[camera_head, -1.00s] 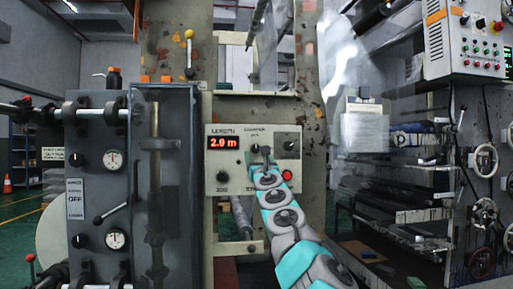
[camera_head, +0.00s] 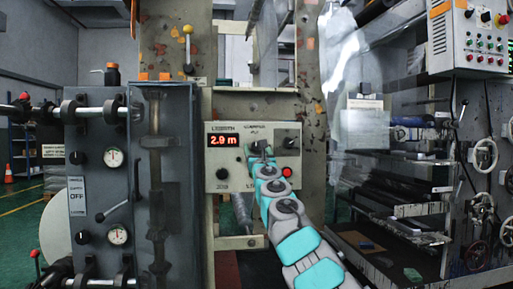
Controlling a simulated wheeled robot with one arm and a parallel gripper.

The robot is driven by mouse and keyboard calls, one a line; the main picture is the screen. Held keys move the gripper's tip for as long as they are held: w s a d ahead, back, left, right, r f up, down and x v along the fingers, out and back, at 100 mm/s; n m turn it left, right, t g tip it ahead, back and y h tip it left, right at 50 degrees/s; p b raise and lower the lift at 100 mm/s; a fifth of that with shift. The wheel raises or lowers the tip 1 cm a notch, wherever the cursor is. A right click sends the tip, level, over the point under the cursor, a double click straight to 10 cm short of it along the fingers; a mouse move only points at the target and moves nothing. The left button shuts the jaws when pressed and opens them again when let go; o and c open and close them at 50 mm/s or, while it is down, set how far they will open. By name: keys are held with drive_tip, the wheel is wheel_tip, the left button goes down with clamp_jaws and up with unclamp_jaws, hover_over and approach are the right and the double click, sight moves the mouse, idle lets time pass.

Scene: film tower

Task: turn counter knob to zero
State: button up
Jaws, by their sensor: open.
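The counter panel (camera_head: 219,158) is a cream box on the tower frame. Its red display (camera_head: 223,140) reads about 2.9 m. A dark knob (camera_head: 222,173) sits below the display at the left. Another dark knob (camera_head: 290,143) sits at the upper right, above a red button (camera_head: 287,171). My gripper (camera_head: 260,146) is in front of the panel's middle, between the display and the upper right knob. My arm hides the panel's middle and lower part. The fingers are small here, and whatever lies right behind them is hidden.
A grey cabinet (camera_head: 97,185) with gauges, levers and metal rods stands close at the left. A control box (camera_head: 466,38) with several buttons hangs at the upper right. Racks and handwheels (camera_head: 482,206) fill the right side. A clear plastic film hangs right of the tower.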

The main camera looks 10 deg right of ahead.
clamp_jaws()
idle(0.7)
